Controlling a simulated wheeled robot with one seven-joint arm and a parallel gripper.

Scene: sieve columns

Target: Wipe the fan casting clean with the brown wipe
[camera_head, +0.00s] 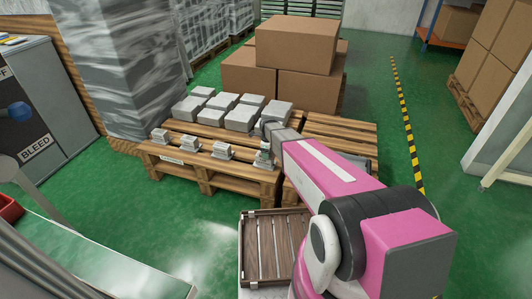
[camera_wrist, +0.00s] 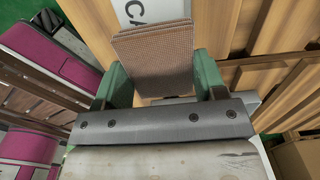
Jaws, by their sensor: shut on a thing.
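My gripper (camera_wrist: 153,78) has green fingers and is shut on the brown wipe (camera_wrist: 152,45), a folded, checked cloth pad that sticks out past the fingertips. In the head view my gripper (camera_head: 264,157) is at the front right of the left wooden pallet, by the right end of a row of small grey castings (camera_head: 222,151). Larger grey blocks (camera_head: 242,119) sit behind that row. I cannot tell which piece is the fan casting; no casting shows clearly in the wrist view. The wipe is too small to make out in the head view.
The left pallet (camera_head: 205,172) carries the grey pieces and a label. A second pallet (camera_head: 335,128) stands beside it at right. Cardboard boxes (camera_head: 296,45) are stacked behind. A slatted crate (camera_head: 272,250) is nearer me. A wrapped stack (camera_head: 125,70) stands left. Green floor is open at right.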

